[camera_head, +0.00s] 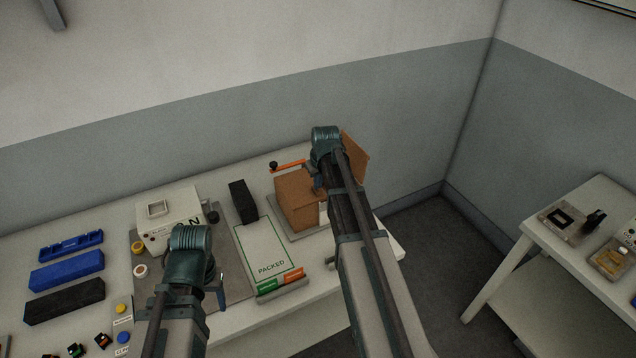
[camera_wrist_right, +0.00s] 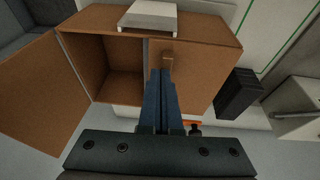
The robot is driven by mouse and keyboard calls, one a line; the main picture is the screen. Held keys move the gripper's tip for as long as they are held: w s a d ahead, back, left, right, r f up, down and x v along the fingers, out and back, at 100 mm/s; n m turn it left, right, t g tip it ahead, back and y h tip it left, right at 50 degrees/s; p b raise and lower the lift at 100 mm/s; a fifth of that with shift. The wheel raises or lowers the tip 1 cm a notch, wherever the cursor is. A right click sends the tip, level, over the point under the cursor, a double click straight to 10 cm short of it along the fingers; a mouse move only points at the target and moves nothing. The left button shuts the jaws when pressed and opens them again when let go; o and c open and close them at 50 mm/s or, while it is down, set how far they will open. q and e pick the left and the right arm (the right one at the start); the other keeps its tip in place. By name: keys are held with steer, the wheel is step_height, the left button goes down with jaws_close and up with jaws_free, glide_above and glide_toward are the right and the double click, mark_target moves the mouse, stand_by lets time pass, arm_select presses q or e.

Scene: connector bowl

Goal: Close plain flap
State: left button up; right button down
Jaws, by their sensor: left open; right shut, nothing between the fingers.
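A brown cardboard box (camera_head: 296,205) stands at the right end of the table, partly hidden by my right arm. In the right wrist view, its plain flap (camera_wrist_right: 38,95) stands swung out to the left, leaving that half open. The flap also shows behind my arm in the head view (camera_head: 356,158). The other flap (camera_wrist_right: 205,70), with a small brown tab (camera_wrist_right: 168,62), covers the right half. My right gripper (camera_wrist_right: 166,78) is shut and empty over that flap, by the tab; contact is unclear. My left gripper (camera_head: 219,290) is open, low over the table front.
An orange bar with a black knob (camera_head: 288,166) is beside the box. A black block (camera_head: 243,202) and the PACKED board (camera_head: 265,250) lie left of it. A white device (camera_head: 170,218) stands further left. A side table (camera_head: 590,230) is at the right.

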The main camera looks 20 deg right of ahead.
steer(key=shift+r+p, duration=0.65)
steer(key=shift+r, duration=0.1)
steer(key=shift+r+p, duration=0.9)
steer(key=d+p+v, duration=0.1)
steer(key=p+v, duration=1)
steer(key=v, duration=0.1)
steer(key=shift+w+d+r+p, duration=0.15)
steer(key=shift+w+d+p, duration=0.15)
steer(key=shift+w+p, duration=0.05)
